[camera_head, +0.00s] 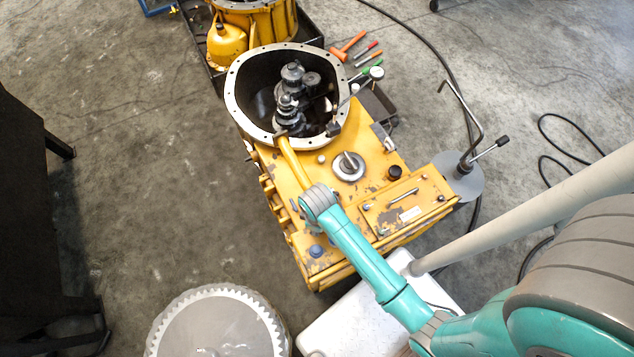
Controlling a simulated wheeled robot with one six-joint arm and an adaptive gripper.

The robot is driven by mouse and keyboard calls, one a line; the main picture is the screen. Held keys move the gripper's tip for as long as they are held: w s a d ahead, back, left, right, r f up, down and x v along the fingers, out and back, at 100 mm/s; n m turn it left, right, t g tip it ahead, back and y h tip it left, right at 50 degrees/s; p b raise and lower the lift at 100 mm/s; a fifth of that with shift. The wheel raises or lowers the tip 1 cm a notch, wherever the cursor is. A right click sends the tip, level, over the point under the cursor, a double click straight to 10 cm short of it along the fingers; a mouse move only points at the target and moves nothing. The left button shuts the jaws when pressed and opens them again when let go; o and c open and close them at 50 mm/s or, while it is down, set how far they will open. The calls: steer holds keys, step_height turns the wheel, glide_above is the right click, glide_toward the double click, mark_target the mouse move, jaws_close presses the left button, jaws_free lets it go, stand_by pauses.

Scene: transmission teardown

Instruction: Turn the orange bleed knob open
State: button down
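I cannot make out an orange bleed knob in the head view. The yellow transmission housing (290,225) lies across the middle, with worn paint, a round flanged opening at its far end and dark shafts and gears (290,90) inside. A round silver fitting (348,166), a black cap (395,172) and a blue-grey cap (316,251) sit on its top. My teal arm reaches over the housing from the lower right, ending in view at a grey joint. My gripper cannot be seen, so its distance from any knob cannot be told.
An orange tool (347,46) and several smaller hand tools lie beyond the housing. A stand with a bent rod (471,120) is on the right. A large toothed gear (215,325) lies in front. A second yellow housing (265,22) stands behind.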

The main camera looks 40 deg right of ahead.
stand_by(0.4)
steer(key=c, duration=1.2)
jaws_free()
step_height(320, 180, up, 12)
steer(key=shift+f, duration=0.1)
